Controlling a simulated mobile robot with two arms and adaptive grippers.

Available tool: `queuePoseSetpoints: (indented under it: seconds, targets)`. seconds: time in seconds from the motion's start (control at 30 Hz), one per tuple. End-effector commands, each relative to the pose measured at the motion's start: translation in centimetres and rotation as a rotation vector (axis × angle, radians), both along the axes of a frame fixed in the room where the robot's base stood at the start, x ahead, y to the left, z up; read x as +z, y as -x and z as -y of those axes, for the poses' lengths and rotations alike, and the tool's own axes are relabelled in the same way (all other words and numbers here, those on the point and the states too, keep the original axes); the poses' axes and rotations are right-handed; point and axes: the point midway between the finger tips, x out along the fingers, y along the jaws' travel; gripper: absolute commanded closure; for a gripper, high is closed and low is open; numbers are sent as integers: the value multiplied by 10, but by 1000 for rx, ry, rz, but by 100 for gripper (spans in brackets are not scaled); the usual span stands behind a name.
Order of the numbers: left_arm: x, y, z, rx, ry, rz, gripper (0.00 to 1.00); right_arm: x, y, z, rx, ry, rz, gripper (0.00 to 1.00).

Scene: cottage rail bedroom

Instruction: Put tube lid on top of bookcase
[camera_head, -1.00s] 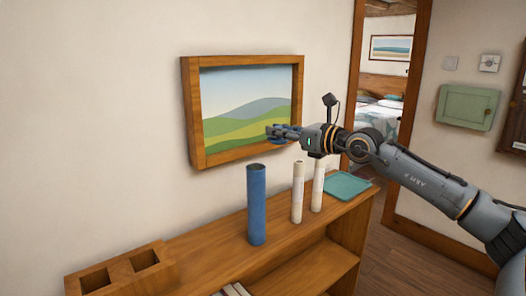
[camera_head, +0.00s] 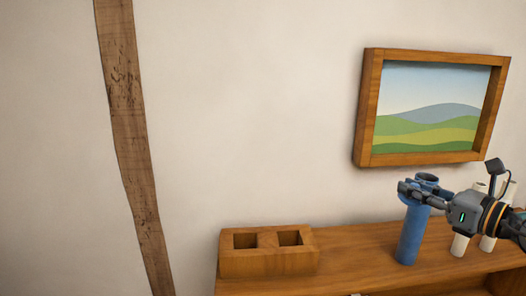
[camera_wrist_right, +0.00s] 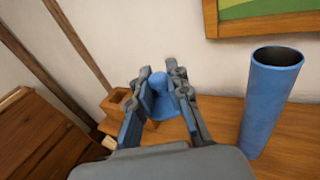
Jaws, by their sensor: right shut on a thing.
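My right gripper (camera_head: 408,190) is shut on the tube lid, a small blue piece with a rounded top. The lid (camera_wrist_right: 161,98) shows between the two fingers in the right wrist view; in the head view it is mostly hidden by the fingers. The gripper is above the bookcase and overlaps the upper part of the open blue tube (camera_head: 411,238) in the head view. The blue tube (camera_wrist_right: 270,105) stands upright to the right of the fingers in the wrist view, apart from the lid. The wooden bookcase top (camera_head: 355,252) lies below. My left gripper is out of view.
A wooden two-compartment holder (camera_head: 268,262) stands at the bookcase's left end, its compartments looking empty. Bare bookcase top lies between it and the blue tube. A framed landscape picture (camera_head: 432,108) hangs on the wall above.

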Motion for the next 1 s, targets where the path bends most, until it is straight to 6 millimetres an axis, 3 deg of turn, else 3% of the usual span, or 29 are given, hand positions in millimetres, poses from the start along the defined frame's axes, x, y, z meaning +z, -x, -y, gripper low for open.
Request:
queuePoseSetpoints:
  seconds: [0.1,0.3,0.77,1.0]
  targets:
    - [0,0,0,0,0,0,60,-38,6,-41,75,-7,-2,100]
    - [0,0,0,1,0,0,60,-81,23,-91,143,3,5,100]
    - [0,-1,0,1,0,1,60,-111,42,-123,164,-1,1,100]
    - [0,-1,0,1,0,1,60,-141,67,-153,155,-6,-6,100]
